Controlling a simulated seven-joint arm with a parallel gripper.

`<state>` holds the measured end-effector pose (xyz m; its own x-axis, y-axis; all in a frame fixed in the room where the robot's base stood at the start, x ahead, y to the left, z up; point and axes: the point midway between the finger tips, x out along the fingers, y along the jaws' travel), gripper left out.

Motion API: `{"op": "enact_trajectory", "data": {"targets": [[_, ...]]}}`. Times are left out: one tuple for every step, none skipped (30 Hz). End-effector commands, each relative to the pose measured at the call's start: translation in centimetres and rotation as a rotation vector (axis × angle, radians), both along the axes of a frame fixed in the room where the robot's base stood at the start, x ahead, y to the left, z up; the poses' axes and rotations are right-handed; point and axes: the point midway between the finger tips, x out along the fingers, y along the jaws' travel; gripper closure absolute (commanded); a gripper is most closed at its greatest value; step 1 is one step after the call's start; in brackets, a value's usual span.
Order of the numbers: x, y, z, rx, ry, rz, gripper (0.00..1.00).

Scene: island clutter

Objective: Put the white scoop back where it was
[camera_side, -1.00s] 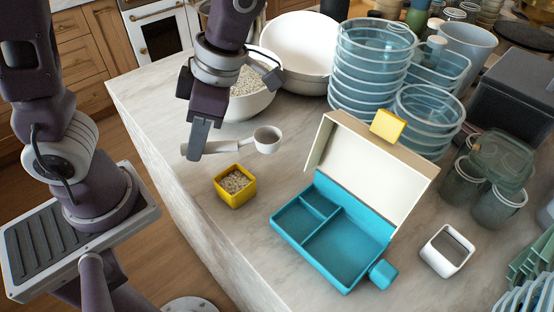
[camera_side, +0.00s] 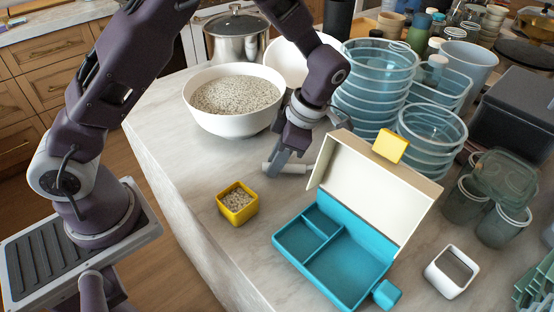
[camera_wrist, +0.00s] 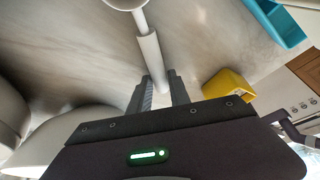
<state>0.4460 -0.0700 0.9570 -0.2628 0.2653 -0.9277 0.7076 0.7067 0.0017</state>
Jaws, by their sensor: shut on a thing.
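My gripper (camera_side: 278,168) is shut on the handle of the white scoop (camera_side: 292,169), low over the counter between the white bowl and the teal box. I cannot tell whether the scoop touches the counter. In the wrist view my gripper (camera_wrist: 159,88) grips the end of the scoop's handle (camera_wrist: 151,56), and the scoop's cup is partly cut off at the top edge. In the side view the cup is hidden behind the box's raised lid.
A yellow cup of grains (camera_side: 238,213) stands nearby on the counter. A white bowl of grains (camera_side: 235,123) is behind left. A teal divided box (camera_side: 345,268) with an open cream lid (camera_side: 372,185) is to the right, before stacked blue-clear containers (camera_side: 372,97). The counter's left front is clear.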

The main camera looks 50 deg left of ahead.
Motion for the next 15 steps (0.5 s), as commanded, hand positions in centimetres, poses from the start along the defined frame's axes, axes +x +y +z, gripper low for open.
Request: {"op": "enact_trajectory", "data": {"targets": [[0.01,-0.01,0.01,-0.001,-0.001,0.000,1.00],[0.01,-0.01,0.03,-0.001,-0.001,0.000,1.00],[0.01,-0.01,0.04,-0.001,-0.001,0.000,1.00],[0.01,-0.01,0.05,-0.001,-0.001,0.000,1.00],[0.01,-0.01,0.05,-0.001,-0.001,0.000,1.00],[0.00,-0.01,0.00,0.000,0.000,0.000,1.00],[0.00,-0.01,-0.09,0.000,0.000,0.000,1.00],[-0.01,-0.01,-0.18,0.000,0.000,0.000,1.00],[0.00,-0.03,-0.25,0.000,0.000,0.001,0.75],[0.00,-0.02,-0.23,0.000,-0.001,0.001,0.69],[0.01,-0.02,-0.22,0.000,-0.001,0.001,0.63],[0.01,-0.02,-0.22,-0.001,-0.001,0.000,0.55],[0.01,-0.02,-0.22,-0.001,-0.001,0.000,0.55],[0.01,-0.02,-0.21,-0.001,-0.001,0.000,0.55],[0.01,-0.02,-0.21,-0.001,-0.001,0.000,0.55]]}}
